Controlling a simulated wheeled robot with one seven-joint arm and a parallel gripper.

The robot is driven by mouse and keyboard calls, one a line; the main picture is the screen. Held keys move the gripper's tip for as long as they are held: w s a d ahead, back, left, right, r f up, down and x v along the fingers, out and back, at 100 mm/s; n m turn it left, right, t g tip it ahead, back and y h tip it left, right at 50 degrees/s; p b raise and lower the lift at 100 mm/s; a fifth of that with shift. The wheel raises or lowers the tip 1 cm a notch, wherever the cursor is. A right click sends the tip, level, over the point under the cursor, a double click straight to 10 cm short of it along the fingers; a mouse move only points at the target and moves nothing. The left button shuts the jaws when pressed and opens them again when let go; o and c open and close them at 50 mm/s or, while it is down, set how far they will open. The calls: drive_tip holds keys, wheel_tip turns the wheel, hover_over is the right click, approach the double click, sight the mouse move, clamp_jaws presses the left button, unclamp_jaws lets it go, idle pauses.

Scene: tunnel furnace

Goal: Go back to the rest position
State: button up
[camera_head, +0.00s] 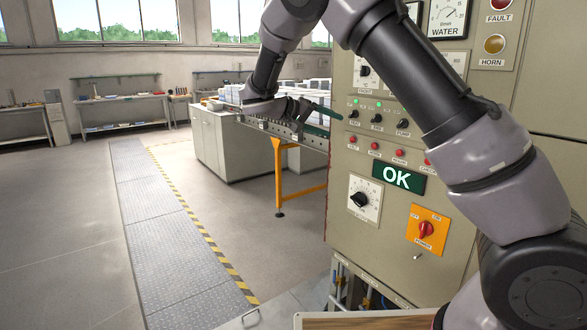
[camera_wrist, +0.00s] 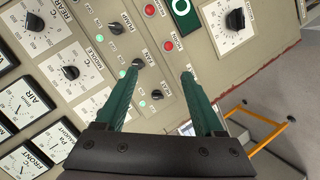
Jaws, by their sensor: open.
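My gripper (camera_head: 335,126) is at the left edge of the control panel (camera_head: 460,88) in the head view, with its green fingers pointing right toward the panel face. In the wrist view my gripper (camera_wrist: 161,72) has its two fingers apart with nothing between them. Behind the fingertips are small black knobs, green lamps and red buttons. A black knob (camera_wrist: 138,63) shows by the left fingertip; I cannot tell whether they touch. My arm reaches across the panel and hides part of it.
The panel carries a lit OK sign (camera_head: 398,176), an orange plate with a red switch (camera_head: 426,230) and a WATER gauge (camera_head: 449,17). A conveyor with an orange leg (camera_head: 278,175) stands behind. The floor (camera_head: 75,220) at left is open.

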drive_tip(key=s+d+r+m+g+y, duration=0.2)
drive_tip(key=s+d+r+g+y, duration=0.15)
drive_tip(key=s+d+y, duration=0.75)
drive_tip(key=s+d+r+t+y, duration=0.1)
drive_tip(key=s+d+r+t, duration=0.1)
drive_tip(key=s, duration=0.8)
drive_tip(key=s+d+r+m+t+y, duration=0.1)
drive_tip(key=s+r+t+y, duration=0.1)
drive_tip(key=s, duration=0.7)
drive_tip(key=shift+s+d+r+t+y, duration=0.35)
drive_tip(key=shift+r+t, duration=0.2)
drive_tip(key=shift+r, duration=0.25)
